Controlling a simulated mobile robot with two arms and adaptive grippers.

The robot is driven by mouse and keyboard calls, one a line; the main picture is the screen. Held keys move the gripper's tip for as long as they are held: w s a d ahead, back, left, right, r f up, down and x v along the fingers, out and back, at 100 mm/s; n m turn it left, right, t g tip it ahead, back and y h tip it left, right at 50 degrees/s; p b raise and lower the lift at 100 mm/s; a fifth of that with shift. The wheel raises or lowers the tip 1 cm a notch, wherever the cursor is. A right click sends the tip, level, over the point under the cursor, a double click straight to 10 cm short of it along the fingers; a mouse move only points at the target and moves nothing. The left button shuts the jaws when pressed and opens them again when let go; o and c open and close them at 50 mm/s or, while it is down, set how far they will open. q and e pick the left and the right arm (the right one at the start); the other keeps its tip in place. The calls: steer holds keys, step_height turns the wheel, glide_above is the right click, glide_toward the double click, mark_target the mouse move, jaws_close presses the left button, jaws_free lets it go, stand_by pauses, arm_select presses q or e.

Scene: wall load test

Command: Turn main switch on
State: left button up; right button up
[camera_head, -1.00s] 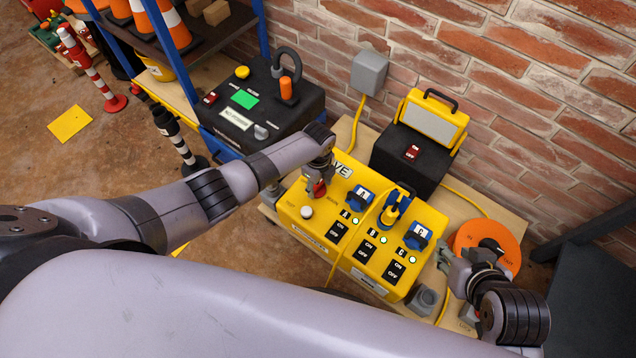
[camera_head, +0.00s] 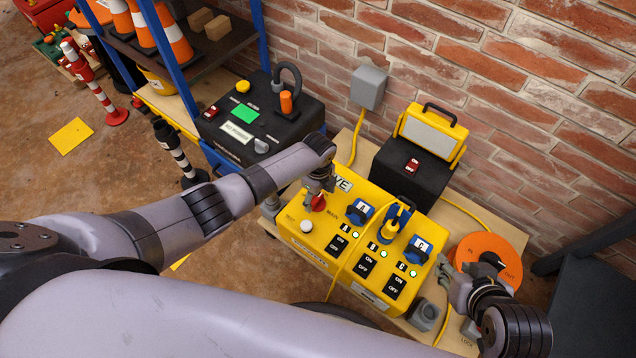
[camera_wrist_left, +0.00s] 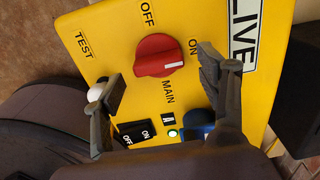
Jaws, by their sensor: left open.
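The red main switch knob (camera_wrist_left: 154,57) sits on the yellow box (camera_head: 300,248), between the OFF and ON labels in the left wrist view. Its white mark points to the right, towards the ON side. My left gripper (camera_wrist_left: 166,88) is open, with one finger on each side of the knob in the picture and nothing held. In the head view my left gripper (camera_head: 319,187) is over the box's far left part, close by the red knob (camera_head: 318,203), which it partly hides. My right gripper (camera_head: 470,277) is by the orange reel; its jaw opening is unclear.
The box carries a white test button (camera_head: 306,226), black ON/OFF switches, lit green lamps and blue sockets. An orange reel (camera_head: 503,247), a black box with a yellow lamp (camera_head: 431,130) and a brick wall stand close by. Yellow cables run around the bench.

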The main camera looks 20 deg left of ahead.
mark_target(318, 200)
arm_select(q)
step_height(318, 200, up, 11)
steer(key=shift+f, duration=0.2)
steer(key=shift+s, duration=0.1)
stand_by(0.5)
